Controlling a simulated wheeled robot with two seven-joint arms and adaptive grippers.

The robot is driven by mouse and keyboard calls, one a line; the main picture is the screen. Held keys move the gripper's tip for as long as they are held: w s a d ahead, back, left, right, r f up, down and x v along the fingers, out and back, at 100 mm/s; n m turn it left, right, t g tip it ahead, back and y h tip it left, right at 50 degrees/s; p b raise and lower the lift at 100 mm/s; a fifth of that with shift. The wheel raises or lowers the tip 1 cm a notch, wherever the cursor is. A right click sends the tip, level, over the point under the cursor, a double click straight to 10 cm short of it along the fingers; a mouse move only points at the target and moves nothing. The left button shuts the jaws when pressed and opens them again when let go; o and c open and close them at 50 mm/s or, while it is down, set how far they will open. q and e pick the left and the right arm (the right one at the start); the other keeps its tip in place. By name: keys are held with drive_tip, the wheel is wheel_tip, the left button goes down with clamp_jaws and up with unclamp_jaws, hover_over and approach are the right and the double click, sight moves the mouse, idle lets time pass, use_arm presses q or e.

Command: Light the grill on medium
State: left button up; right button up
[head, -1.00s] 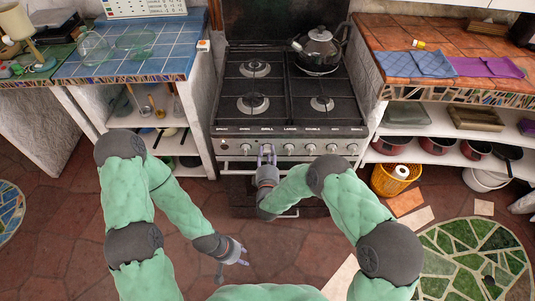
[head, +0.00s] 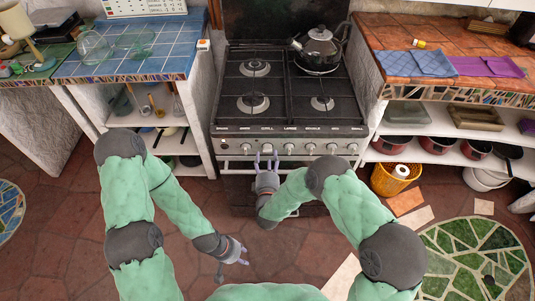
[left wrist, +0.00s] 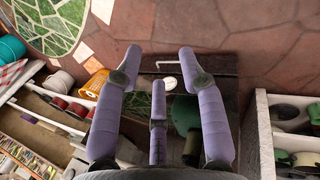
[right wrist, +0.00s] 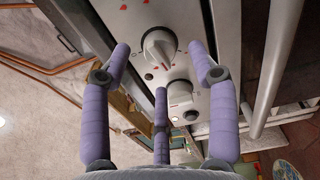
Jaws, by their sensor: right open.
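The stove (head: 290,110) stands ahead with a row of pale knobs along its front panel. The grill knob (head: 267,149) sits under the "GRILL" label. My right gripper (head: 266,157) is open just in front of it, fingers spread and empty. In the right wrist view a white knob (right wrist: 158,46) with red marks around it lies between the fingertips of the right gripper (right wrist: 160,62), apart from them. I cannot read its setting. A smaller knob (right wrist: 180,92) is beside it. My left gripper (head: 240,257) is open and empty, low over the floor; its spread fingers (left wrist: 160,58) show in its wrist view.
A black kettle (head: 320,48) stands on the back right burner. The oven handle (head: 235,159) runs below the knobs. Counters flank the stove, blue-tiled (head: 130,55) left and terracotta (head: 440,45) right. A yellow basket (head: 394,180) stands on the floor at right.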

drive_tip(key=s, duration=0.9)
use_arm(q)
clamp_jaws()
idle(1.0)
